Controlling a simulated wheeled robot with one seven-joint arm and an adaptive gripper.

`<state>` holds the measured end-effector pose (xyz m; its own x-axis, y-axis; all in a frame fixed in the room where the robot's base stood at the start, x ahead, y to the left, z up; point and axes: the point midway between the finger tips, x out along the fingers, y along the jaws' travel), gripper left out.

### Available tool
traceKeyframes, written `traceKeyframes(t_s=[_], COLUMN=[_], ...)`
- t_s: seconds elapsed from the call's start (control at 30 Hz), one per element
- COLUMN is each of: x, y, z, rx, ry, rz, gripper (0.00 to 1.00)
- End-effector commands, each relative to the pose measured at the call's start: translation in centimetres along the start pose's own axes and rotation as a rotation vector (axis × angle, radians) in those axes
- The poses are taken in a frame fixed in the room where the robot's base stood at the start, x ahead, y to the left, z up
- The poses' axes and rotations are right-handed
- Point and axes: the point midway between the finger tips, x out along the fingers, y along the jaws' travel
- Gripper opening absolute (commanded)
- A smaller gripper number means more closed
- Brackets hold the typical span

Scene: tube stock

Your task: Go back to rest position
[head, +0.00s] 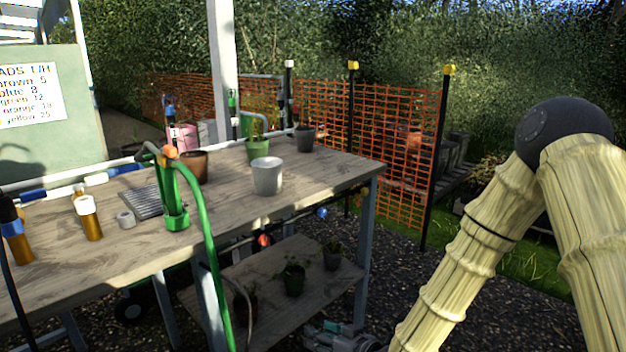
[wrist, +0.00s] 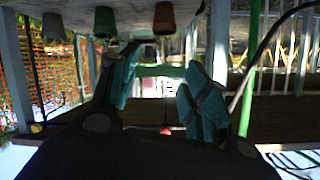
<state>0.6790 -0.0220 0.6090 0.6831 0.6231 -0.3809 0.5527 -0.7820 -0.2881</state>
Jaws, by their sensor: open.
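My gripper (wrist: 160,72) shows in the wrist view with its two teal fingers apart. Nothing is held between them; only the background shows through the gap. In the head view my gripper (head: 325,337) is low at the bottom edge, in front of the bench's lower shelf (head: 300,255) and partly cut off by the frame. My arm in its pale sleeve bends down to it from the right. The gripper is below the level of the bench top (head: 330,172).
The bench top carries a white pot (head: 267,177), a green tube holder (head: 176,218) and amber bottles (head: 90,220). A green hose (head: 212,250) hangs off its front edge. Potted plants (head: 294,280) stand on the lower shelf. Orange netting (head: 395,130) runs behind. Gravel lies between bench and arm.

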Motion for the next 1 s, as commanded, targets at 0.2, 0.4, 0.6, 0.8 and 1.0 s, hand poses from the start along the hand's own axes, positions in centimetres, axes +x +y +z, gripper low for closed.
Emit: traceKeyframes(t_s=[0.2, 0.4, 0.6, 0.8, 1.0], x=[-3.3, -8.4, -15.3, -21.6, -27.2], y=[2.3, 3.5, 3.9, 3.6, 3.2], z=[12.5, 22.7, 31.7, 37.4, 41.1], rx=[0.117, 0.215, 0.301, 0.361, 0.403], ry=[-0.25, -0.474, -0.696, -0.866, -0.996], rz=[0.13, 0.258, 0.392, 0.503, 0.596], gripper=[0.47, 0.47, 0.47, 0.47, 0.47])
